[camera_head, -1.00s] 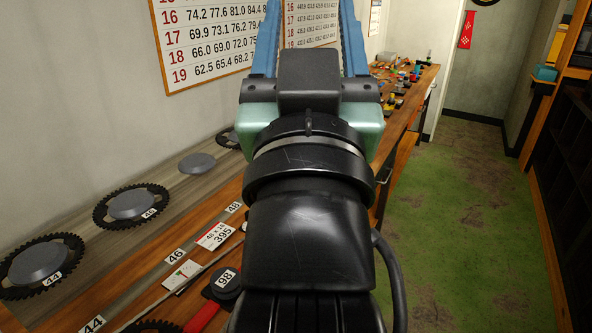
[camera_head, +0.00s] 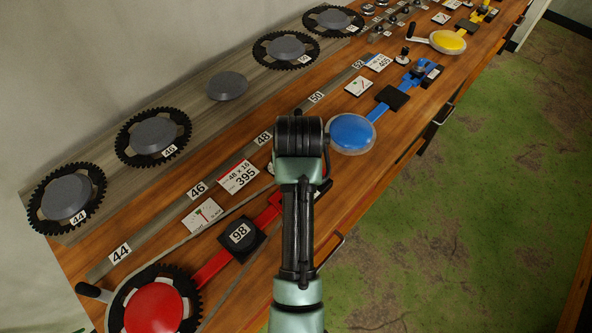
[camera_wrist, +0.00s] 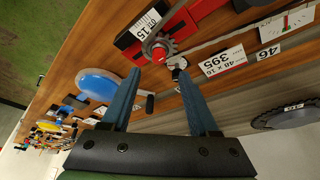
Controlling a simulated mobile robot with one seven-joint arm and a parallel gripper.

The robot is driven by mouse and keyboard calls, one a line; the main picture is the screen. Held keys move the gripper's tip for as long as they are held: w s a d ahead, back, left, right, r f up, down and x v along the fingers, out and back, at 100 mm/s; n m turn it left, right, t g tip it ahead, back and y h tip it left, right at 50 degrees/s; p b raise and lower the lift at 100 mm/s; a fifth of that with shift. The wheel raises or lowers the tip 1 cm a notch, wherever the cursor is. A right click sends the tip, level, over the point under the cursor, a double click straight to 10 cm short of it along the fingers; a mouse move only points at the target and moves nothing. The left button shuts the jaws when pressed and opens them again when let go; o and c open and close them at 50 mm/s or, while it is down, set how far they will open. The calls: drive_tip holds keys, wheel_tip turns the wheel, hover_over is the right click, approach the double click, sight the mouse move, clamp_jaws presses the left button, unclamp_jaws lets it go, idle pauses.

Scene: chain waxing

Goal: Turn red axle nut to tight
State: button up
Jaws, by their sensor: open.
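The red rig shows in the head view as a red disc (camera_head: 153,308) with a chainring, a red bar (camera_head: 268,214) and a black block marked 98 (camera_head: 240,236). Its far end is mostly hidden behind my arm. In the wrist view that end shows a small sprocket (camera_wrist: 152,44) with a red hub, which looks like the red axle nut (camera_wrist: 159,53). A small metal lever piece (camera_wrist: 177,62) sits next to it. My gripper (camera_wrist: 158,72) is open and empty, its blue fingers above the bench, pointing toward the nut and apart from it. The head view hides the fingers.
A tight/slack dial card (camera_head: 203,215) and a 395 card (camera_head: 238,177) lie beside the red rig. A blue disc (camera_head: 350,135) and a yellow disc (camera_head: 447,42) belong to rigs farther along the bench. Chainrings (camera_head: 153,133) line the back. Green floor (camera_head: 440,220) is clear.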

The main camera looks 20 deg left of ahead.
drive_tip(key=x, duration=0.7)
drive_tip(key=shift+w+f, duration=0.25)
drive_tip(key=shift+c, duration=0.2)
clamp_jaws()
